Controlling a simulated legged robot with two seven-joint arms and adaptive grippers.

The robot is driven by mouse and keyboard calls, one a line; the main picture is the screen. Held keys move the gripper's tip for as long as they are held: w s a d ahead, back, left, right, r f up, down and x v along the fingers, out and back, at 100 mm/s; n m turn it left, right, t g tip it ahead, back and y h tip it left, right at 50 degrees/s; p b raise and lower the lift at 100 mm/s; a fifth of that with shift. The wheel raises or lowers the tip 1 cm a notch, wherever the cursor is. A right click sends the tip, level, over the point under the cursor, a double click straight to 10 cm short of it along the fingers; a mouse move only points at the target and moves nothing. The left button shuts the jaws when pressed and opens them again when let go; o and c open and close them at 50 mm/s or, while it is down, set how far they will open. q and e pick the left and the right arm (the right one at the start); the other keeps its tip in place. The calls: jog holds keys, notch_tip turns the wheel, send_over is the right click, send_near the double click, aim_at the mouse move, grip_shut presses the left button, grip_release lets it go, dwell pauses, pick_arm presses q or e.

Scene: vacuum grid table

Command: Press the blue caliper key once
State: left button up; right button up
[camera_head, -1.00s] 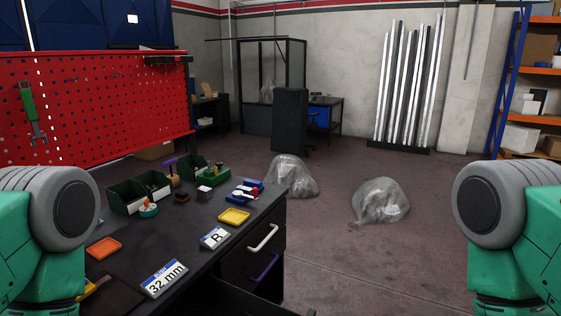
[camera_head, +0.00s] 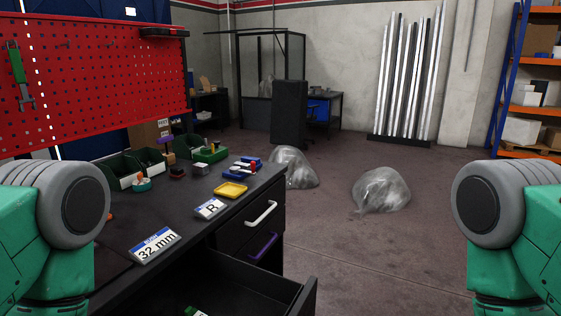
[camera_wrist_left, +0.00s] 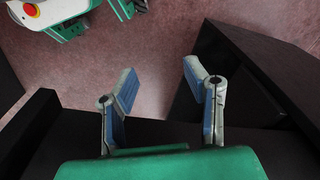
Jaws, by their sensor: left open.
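I cannot make out a blue caliper key for certain. A small blue object with red and white parts (camera_head: 242,166) lies at the far right of the dark workbench (camera_head: 190,228) in the head view; its details are too small to read. My left gripper (camera_wrist_left: 160,68) is open and empty in the left wrist view, its two blue-padded fingers apart above the floor, beside dark furniture. Neither gripper shows in the head view, where only parts of my arms are at the sides. My right gripper is not in view.
A drawer (camera_head: 302,304) stands open at the bench's front. A "32 mm" sign (camera_head: 155,245), an "R" sign (camera_head: 210,208), a yellow tray (camera_head: 230,190) and green bins (camera_head: 118,172) are on the bench. Plastic bags (camera_head: 381,190) lie on the open floor.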

pick_arm(q)
jog(key=c, duration=0.7)
jog(key=shift+w+a+f, duration=0.1)
jog(key=shift+a+f, duration=0.05)
jog(key=shift+a, duration=0.2)
jog(key=shift+d, duration=0.2)
jog(key=shift+a, duration=0.15)
